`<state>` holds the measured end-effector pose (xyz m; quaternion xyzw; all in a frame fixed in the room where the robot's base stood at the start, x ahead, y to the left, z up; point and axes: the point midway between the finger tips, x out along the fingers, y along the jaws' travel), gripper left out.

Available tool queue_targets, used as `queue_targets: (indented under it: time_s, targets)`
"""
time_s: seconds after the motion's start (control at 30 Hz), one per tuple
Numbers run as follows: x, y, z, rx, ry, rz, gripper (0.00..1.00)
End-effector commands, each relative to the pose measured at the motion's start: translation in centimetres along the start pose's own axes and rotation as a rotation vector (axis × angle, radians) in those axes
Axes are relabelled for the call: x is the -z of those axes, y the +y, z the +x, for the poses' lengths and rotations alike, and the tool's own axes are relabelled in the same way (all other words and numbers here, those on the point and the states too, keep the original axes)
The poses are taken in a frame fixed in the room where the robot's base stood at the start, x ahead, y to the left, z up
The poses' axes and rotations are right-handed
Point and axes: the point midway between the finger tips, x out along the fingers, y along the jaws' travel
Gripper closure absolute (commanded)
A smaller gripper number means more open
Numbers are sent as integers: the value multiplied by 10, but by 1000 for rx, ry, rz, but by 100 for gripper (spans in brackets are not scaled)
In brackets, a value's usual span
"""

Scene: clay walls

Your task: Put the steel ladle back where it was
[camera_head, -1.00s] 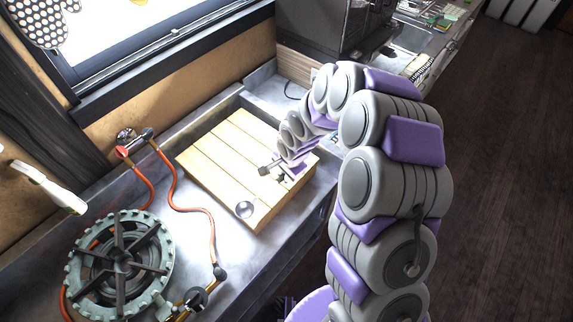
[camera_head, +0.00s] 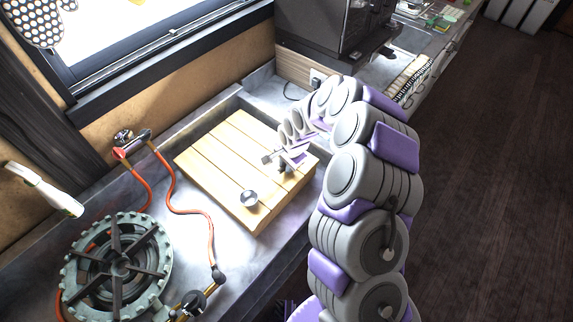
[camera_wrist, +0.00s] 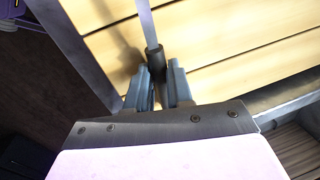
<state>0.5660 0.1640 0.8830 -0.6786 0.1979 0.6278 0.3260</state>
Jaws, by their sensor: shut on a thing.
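The steel ladle has a small round shiny bowl (camera_head: 249,198), seen in the head view over the front part of the pale wooden board (camera_head: 215,151). In the wrist view its flat light shaft (camera_wrist: 148,22) runs up the picture from a dark handle end (camera_wrist: 155,62). My gripper (camera_head: 280,159) is over the right part of the board. In the wrist view its two fingers (camera_wrist: 160,88) are closed around the handle end. Most of the shaft is hard to make out in the head view. I cannot tell whether the ladle touches the board.
A gas burner (camera_head: 117,268) stands at the lower left, with an orange hose (camera_head: 172,190) running to a valve by the wall. A bottle (camera_head: 45,190) is at the far left. A dark appliance (camera_head: 325,35) stands behind the board.

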Motion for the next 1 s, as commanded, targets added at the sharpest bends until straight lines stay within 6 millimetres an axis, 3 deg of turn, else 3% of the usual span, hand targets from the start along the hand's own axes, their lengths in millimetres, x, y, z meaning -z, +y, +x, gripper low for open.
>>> queue_targets:
  time_s: [0.27,0.3,0.53,1.0]
  targets:
    - [1,1,1,-1,0,1,100]
    - [0,1,1,0,0,1,76]
    - [0,0,1,0,0,1,54]
    - [0,0,4,2,-1,1,53]
